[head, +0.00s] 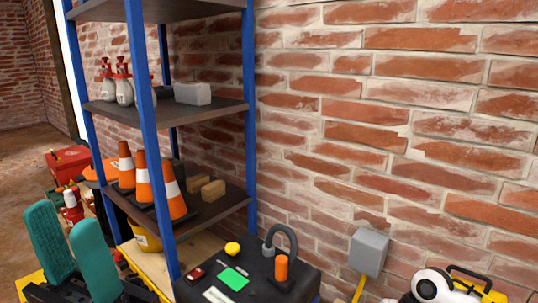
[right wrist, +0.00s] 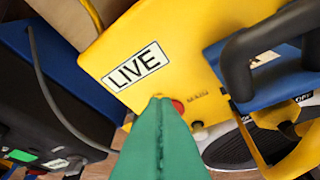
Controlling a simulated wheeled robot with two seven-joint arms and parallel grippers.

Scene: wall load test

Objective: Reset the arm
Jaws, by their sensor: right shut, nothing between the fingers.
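My left gripper (head: 66,222) shows at the lower left of the head view. Its two teal fingers stand apart with a gap and nothing between them. My right gripper (right wrist: 160,100) shows in the right wrist view, its green fingers pressed together and empty. Its tips appear in front of a yellow panel (right wrist: 205,50) with a LIVE label (right wrist: 137,66); I cannot tell whether they touch it. The right fingers do not show clearly in the head view.
A blue-posted shelf (head: 140,75) holds orange cones (head: 172,190) and spray bottles (head: 123,85). A grey box (head: 370,250) is by the brick wall. A black handle (right wrist: 235,65) is right of the right fingers.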

